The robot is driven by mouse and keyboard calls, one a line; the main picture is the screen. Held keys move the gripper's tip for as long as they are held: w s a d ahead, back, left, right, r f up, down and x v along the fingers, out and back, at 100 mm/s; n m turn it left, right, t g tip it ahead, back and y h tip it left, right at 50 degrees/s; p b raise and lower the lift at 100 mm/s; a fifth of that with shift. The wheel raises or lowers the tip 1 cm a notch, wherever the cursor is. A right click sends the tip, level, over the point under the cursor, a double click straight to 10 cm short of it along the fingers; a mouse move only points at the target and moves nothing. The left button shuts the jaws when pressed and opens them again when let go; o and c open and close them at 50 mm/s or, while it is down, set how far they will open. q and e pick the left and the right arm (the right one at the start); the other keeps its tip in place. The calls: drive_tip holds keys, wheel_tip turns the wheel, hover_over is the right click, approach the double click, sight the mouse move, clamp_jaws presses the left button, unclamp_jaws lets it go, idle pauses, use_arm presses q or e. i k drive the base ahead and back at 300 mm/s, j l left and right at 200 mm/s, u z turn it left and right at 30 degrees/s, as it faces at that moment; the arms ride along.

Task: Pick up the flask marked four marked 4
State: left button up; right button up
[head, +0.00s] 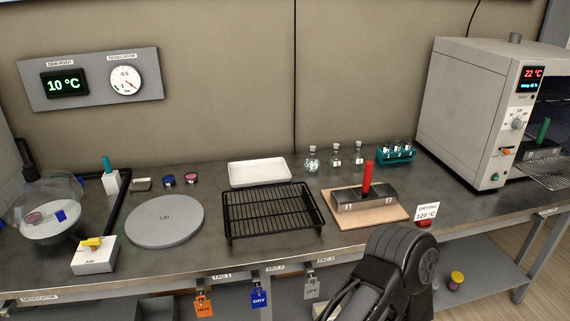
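Three small clear glass flasks stand upright at the back of the bench in the head view: a left one with pale contents (312,161), a middle one (336,157) and a right one (358,156). More small vessels sit in a teal rack (396,157) to their right. Any numbers on them are too small to read, so I cannot tell which is marked 4. A dark part of my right arm shows at the bottom right, well in front of the flasks; no gripper fingers can be made out. My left gripper is not in view.
A white tray (259,181), black wire rack (238,211) and wooden board (336,209) bearing a red-handled metal block (374,200) stand before the flasks. An oven (467,120) stands right. A round grey lid (164,222) and glass desiccator (50,229) are left.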

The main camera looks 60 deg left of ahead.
sight(312, 164)
drive_tip(key=u, duration=1.75)
